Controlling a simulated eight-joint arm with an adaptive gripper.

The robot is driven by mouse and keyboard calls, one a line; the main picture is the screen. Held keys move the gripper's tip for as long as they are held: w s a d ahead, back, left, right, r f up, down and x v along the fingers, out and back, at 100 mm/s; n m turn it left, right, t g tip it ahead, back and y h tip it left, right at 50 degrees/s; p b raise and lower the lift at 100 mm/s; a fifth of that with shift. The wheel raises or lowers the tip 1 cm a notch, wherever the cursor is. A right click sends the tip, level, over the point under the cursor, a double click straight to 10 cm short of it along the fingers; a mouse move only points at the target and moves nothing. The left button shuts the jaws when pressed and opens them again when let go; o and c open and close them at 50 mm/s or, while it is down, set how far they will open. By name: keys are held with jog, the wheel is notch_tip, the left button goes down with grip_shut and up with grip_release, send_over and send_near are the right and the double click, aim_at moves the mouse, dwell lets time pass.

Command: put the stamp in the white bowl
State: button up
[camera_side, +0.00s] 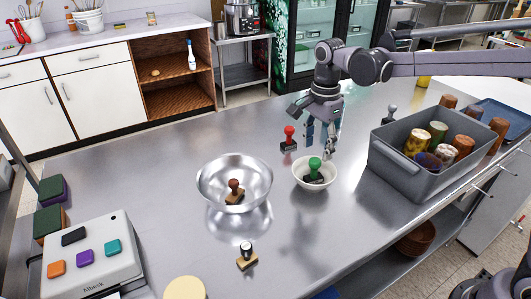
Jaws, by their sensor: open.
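The white bowl (299,182) stands on the steel counter, and a stamp with a green handle (315,167) sits inside it. My gripper (320,152) is open, pointing down just above the white bowl and the green stamp. It looks empty. A red-handled stamp (289,136) stands behind the bowl to the left. A brown-handled stamp (235,190) sits in the large metal bowl (264,182) left of the white bowl. A stamp with a black and white handle (246,256) stands at the front. A dark grey stamp (391,112) stands at the back right.
A grey bin (393,178) with several patterned cylinders stands close to the right of the white bowl. A white box with coloured pads (92,262) is at the front left. A pale round disc (184,288) lies at the front edge. The counter's left middle is clear.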

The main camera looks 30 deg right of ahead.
jog(key=s+d+n+t, duration=0.3)
jog(key=s+n, duration=0.5)
jog(key=s, duration=0.1)
jog(key=s+d+n+t, duration=0.3)
jog(key=s+n+t, duration=0.1)
jog(key=s+n, duration=0.4)
jog(key=shift+s+n, duration=0.35)
jog(key=shift+n, duration=0.25)
